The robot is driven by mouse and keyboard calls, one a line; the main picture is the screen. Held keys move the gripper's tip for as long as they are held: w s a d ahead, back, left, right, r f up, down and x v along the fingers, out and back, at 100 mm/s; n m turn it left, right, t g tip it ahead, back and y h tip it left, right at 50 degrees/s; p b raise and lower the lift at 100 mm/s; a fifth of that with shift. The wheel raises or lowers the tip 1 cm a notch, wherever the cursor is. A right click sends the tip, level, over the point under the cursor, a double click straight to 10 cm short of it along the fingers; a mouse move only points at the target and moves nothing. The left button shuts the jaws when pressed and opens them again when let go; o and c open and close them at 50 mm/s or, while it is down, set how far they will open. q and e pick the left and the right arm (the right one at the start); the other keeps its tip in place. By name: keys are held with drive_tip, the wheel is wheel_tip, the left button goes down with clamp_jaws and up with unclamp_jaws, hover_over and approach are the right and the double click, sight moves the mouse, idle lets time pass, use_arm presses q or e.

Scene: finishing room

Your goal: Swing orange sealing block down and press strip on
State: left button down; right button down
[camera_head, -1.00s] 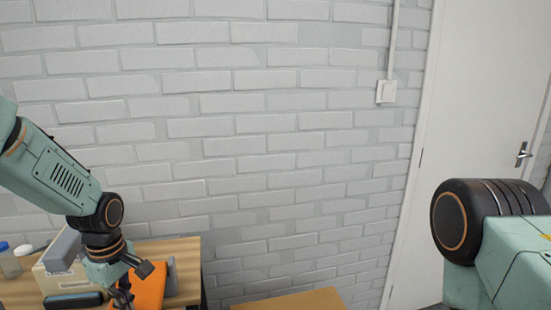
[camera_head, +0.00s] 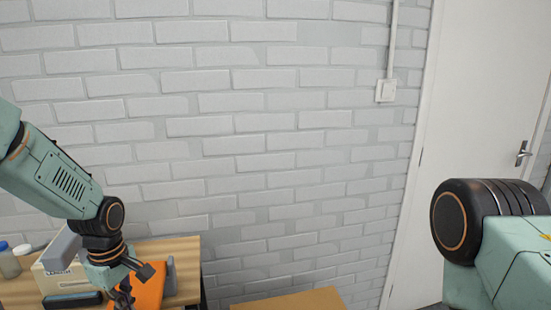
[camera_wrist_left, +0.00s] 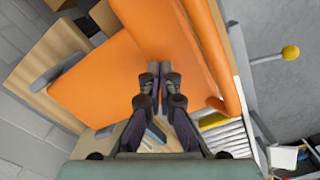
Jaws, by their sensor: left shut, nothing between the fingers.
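The orange sealing block (camera_wrist_left: 110,75) fills the middle of the left wrist view as broad orange panels with a raised rounded edge at the right. In the head view a part of it (camera_head: 150,288) shows at the lower left, partly behind my left gripper. My left gripper (camera_wrist_left: 159,72) is shut and empty, with its fingertips over the orange surface; I cannot tell whether they touch it. It also shows in the head view (camera_head: 124,298), pointing down at the orange part. I cannot make out the strip. My right gripper is out of view; only my right arm shows.
A wooden table (camera_head: 185,254) carries a pale machine body (camera_head: 62,278), with small bottles (camera_head: 9,262) at its left. A yellow-knobbed lever (camera_wrist_left: 290,53) is at the right of the wrist view. A brown box or tabletop (camera_head: 292,301) stands below the brick wall.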

use_arm(q)
drive_tip(key=shift+f, duration=0.45)
idle(1.0)
drive_tip(key=shift+r+p, duration=3.6)
drive_tip(key=shift+p, duration=0.1)
drive_tip(key=shift+f, duration=0.1)
